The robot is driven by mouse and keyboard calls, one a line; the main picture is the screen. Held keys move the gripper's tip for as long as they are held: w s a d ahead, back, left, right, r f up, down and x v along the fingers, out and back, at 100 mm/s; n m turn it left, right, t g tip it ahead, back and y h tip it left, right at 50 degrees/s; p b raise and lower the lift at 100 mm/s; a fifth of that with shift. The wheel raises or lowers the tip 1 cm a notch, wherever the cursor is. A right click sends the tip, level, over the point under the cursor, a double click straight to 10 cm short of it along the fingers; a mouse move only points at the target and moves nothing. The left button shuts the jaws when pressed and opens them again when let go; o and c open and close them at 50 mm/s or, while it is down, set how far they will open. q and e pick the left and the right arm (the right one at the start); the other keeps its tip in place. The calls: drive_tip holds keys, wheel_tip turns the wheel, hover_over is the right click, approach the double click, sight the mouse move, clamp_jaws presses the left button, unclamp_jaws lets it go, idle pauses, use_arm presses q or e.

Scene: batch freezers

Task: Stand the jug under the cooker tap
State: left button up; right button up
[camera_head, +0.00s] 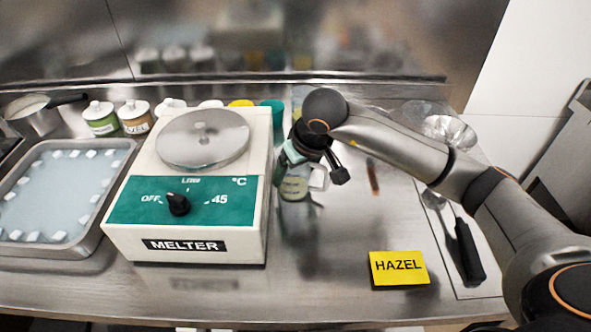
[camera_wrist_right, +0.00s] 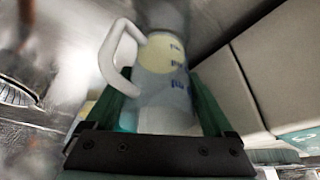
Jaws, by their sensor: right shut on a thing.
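The jug (camera_head: 294,187) is a pale, see-through vessel with a white handle, just right of the melter in the head view. In the right wrist view the jug (camera_wrist_right: 166,100) shows blue marks and pale yellow contents, with its handle to the left. My right gripper (camera_head: 298,163) is shut on the jug, with a green finger on either side of it in the wrist view. The arm partly covers the jug in the head view. Whether the jug touches the counter is unclear. I cannot make out the cooker tap. My left gripper is not in view.
The white melter (camera_head: 185,229) with a round metal plate stands left of the jug. A tray of pale liquid (camera_head: 118,150) is at far left. A yellow HAZEL card (camera_head: 399,267) and a black-handled tool (camera_head: 468,250) lie to the right. The front middle counter is clear.

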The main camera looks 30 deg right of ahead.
drive_tip(key=shift+f, duration=0.15)
drive_tip(key=o, duration=1.1)
